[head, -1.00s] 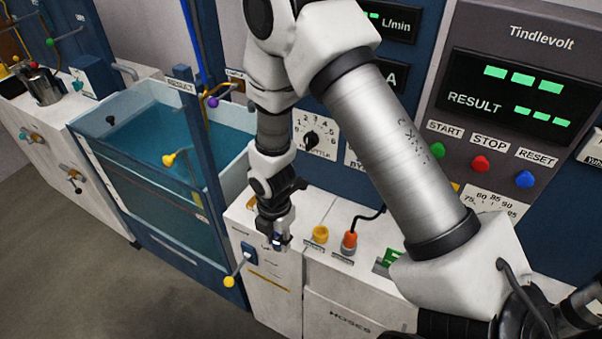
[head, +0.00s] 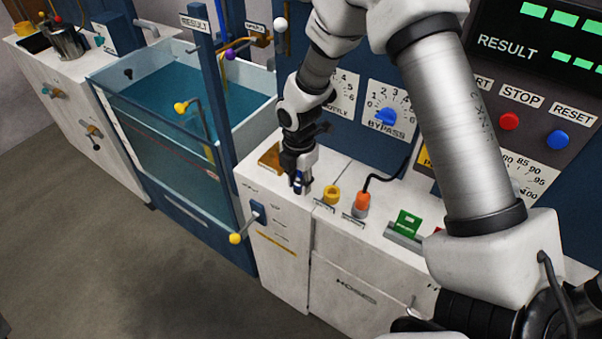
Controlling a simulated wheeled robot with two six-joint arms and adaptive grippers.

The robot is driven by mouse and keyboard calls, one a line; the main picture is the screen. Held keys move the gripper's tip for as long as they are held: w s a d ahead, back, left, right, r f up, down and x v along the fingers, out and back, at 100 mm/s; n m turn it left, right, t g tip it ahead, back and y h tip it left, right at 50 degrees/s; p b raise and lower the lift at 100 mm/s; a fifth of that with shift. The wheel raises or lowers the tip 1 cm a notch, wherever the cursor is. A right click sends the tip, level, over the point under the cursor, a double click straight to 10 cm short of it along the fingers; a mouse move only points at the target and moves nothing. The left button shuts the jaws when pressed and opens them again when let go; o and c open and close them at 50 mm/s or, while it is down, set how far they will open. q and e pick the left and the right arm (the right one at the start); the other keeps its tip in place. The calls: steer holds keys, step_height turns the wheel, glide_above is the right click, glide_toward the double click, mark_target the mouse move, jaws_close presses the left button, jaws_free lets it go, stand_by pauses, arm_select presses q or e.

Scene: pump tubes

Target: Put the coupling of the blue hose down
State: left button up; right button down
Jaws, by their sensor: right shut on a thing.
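My right gripper (head: 300,186) hangs pointing down over the white bench top, near its front left part. It is shut on a small blue piece (head: 298,181), which I take to be the coupling of the blue hose; only a bit of it shows between the fingers. I cannot tell whether the piece touches the bench top. My left gripper is not in view.
A yellow fitting (head: 331,194) and an orange fitting with a black cable (head: 362,203) stand just right of the gripper. A green block (head: 407,223) is farther right. A yellow-knobbed lever (head: 236,238) juts from the bench front. A water tank (head: 262,104) stands left.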

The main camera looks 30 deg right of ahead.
mark_target(300, 176)
steer(key=w+d, duration=0.2)
steer(key=w+d+p, duration=0.1)
steer(key=w, duration=0.1)
steer(key=shift+w+d+f, duration=0.1)
steer(key=shift+f, duration=0.25)
step_height(300, 176, down, 3)
steer(key=shift+f+p, duration=0.1)
steer(key=shift+p, duration=0.4)
steer(key=shift+f, duration=0.15)
steer(key=c, duration=0.8)
jaws_free()
